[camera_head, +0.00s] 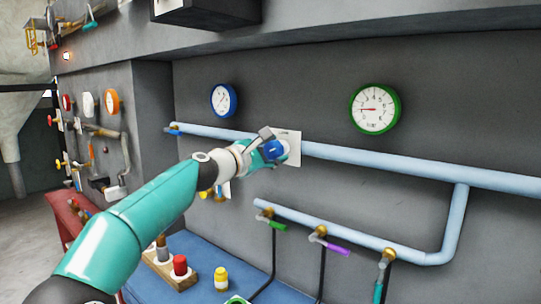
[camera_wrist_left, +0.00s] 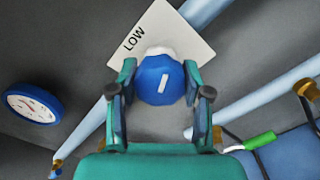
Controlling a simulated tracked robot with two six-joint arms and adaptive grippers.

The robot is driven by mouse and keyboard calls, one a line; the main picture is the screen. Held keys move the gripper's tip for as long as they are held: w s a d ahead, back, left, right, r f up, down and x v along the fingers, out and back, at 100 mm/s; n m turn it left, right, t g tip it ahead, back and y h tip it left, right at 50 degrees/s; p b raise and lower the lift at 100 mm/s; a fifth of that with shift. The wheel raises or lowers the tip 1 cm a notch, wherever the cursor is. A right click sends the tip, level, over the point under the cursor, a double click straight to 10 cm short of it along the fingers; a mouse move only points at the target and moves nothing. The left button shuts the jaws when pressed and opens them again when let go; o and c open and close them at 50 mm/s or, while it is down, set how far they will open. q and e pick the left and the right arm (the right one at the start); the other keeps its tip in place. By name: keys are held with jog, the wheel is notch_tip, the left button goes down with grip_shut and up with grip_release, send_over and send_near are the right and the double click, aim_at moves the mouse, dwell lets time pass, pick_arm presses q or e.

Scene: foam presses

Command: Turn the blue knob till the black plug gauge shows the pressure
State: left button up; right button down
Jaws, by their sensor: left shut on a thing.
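The blue knob (camera_head: 271,152) sits on a white plate (camera_head: 293,146) on the wall pipe. In the left wrist view the knob (camera_wrist_left: 158,82) carries a short white mark that leans slightly right, and the plate (camera_wrist_left: 182,38) reads LOW. My left gripper (camera_wrist_left: 160,88) is shut on the knob, one finger on each side. In the head view the gripper (camera_head: 260,149) partly covers it. A blue-rimmed gauge (camera_head: 223,100) and a green-rimmed gauge (camera_head: 375,109) hang on the wall. I cannot make out a black plug gauge. My right gripper is not in view.
Light blue pipes (camera_head: 420,168) run along the grey wall. Green- and purple-handled valves (camera_head: 333,248) hang below them. A blue surface (camera_head: 205,250) holds red (camera_head: 180,266) and yellow (camera_head: 221,278) pieces. A panel with several gauges and valves stands at the left.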

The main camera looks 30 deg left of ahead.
pick_arm(q)
jog(key=m, duration=0.2)
jog(key=m+b, duration=0.1)
jog(key=m, duration=0.1)
jog(key=m+b, duration=0.1)
jog(key=m, duration=0.1)
jog(key=shift+d+f+m, duration=0.15)
jog(key=shift+f+m, duration=0.15)
jog(key=shift+f, duration=0.05)
jog(key=m, duration=0.2)
jog(key=m+b, duration=0.2)
jog(key=m, duration=0.1)
jog(key=shift+w+f+m, duration=0.1)
jog(key=shift+f+m, duration=0.15)
jog(key=shift+m, duration=0.05)
jog(key=o, duration=1.1)
jog(key=shift+r, duration=0.15)
jog(key=shift+o, duration=0.3)
jog(key=shift+r, duration=0.2)
jog(key=shift+s, duration=0.2)
jog(key=s+a, duration=0.1)
jog(key=s, duration=1)
jog(key=shift+s+f, duration=0.15)
jog(key=shift+s, duration=0.2)
